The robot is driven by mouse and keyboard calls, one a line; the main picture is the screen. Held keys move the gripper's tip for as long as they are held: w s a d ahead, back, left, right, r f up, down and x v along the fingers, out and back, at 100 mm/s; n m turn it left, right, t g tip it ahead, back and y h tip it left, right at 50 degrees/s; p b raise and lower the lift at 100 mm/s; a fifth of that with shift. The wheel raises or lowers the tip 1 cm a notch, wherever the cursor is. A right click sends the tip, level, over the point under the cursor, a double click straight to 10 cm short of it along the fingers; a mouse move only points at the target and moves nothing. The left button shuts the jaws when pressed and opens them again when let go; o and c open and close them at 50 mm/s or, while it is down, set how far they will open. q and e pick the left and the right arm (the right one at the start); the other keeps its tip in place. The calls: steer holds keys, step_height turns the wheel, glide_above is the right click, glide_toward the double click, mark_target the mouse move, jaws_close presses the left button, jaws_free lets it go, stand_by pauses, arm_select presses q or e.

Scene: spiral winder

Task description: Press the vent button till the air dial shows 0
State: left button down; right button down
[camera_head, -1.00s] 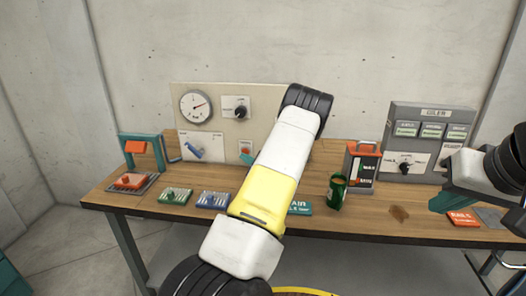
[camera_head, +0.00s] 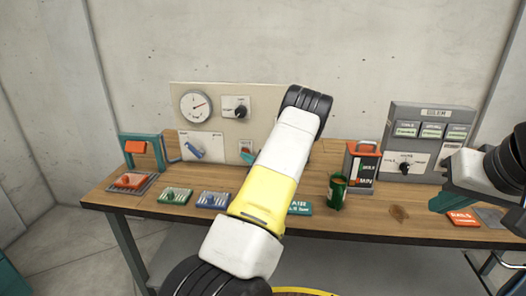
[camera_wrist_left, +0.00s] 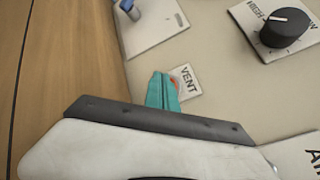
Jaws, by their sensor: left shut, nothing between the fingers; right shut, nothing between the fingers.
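The air dial (camera_head: 195,106) is a round white gauge at the upper left of the beige panel. Its red needle points right and slightly up; the numbers are too small to read. The orange-red vent button (camera_wrist_left: 175,83) shows only as a sliver beside the VENT label (camera_wrist_left: 187,81) in the left wrist view. My left gripper (camera_wrist_left: 162,90) is shut and empty, its teal fingertips over the button, hiding most of it; contact cannot be told. In the head view my left arm hides most of this gripper. My right gripper (camera_head: 440,203) is shut and empty at the right.
A black knob (camera_head: 240,112) and a blue lever (camera_head: 194,152) sit on the panel near the button.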

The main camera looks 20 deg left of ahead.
arm_select(q)
steer(key=shift+w, duration=0.4)
stand_by(2.2)
stand_by(0.6)
steer(key=shift+s+d, duration=0.15)
steer(key=shift+s, duration=0.65)
steer(key=shift+s+d, duration=0.2)
steer(key=shift+s, duration=0.6)
steer(key=shift+s+d, duration=0.15)
steer(key=shift+s, duration=0.7)
steer(key=shift+s+d, duration=0.2)
steer(key=shift+s, duration=0.6)
